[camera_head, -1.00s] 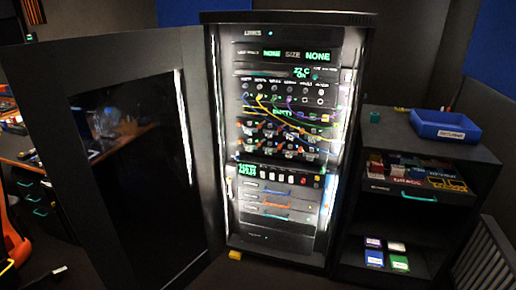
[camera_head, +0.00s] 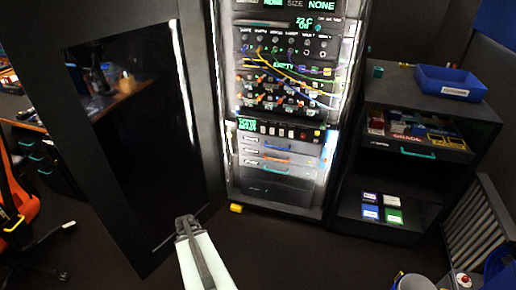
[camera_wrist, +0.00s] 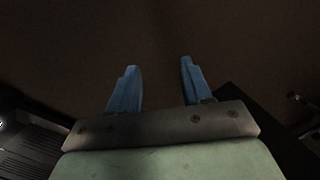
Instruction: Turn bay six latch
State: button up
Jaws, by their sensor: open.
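The bay latches (camera_head: 270,101) appear as small orange-and-metal parts in two rows at mid-height in the lit rack (camera_head: 217,110). Their labels are too small to read, so I cannot tell which is bay six. Yellow and blue cables hang across the upper row. My gripper (camera_wrist: 157,72) shows in the wrist view with two blue fingers spread apart and nothing between them. It faces a plain dark brown surface, with no latch in that view. In the head view, part of my arm rises from the bottom, in front of and below the rack; the blue fingers are not seen there.
The rack's dark door (camera_head: 130,150) stands open on the left. A shelf unit (camera_head: 385,97) with a blue tray (camera_head: 450,83) stands on the right. A yellow block (camera_head: 236,208) lies at the rack's foot.

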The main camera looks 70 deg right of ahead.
jog(key=w+d+r+m+t+h, duration=0.2)
jog(key=d+r+t+h, duration=0.15)
jog(key=d+r, duration=0.95)
jog(key=w+d+r+m+t+h, duration=0.1)
jog(key=d+r+m+t+h, duration=0.3)
jog(key=d, duration=1.4)
jog(key=w+d+r+t+h, duration=0.2)
jog(key=d+r+h, duration=0.3)
jog(key=d+r, duration=0.9)
jog(key=m+g+h, duration=0.2)
jog(key=g+h, duration=0.6)
jog(key=g, duration=0.1)
send_near(259, 100)
jog(key=shift+t, duration=0.25)
jog(key=d, duration=0.8)
jog(key=shift+s+d+r, duration=0.1)
jog(key=shift+d+r, duration=0.1)
jog(key=shift+d, duration=0.1)
jog(key=shift+c, duration=0.3)
grip_shut()
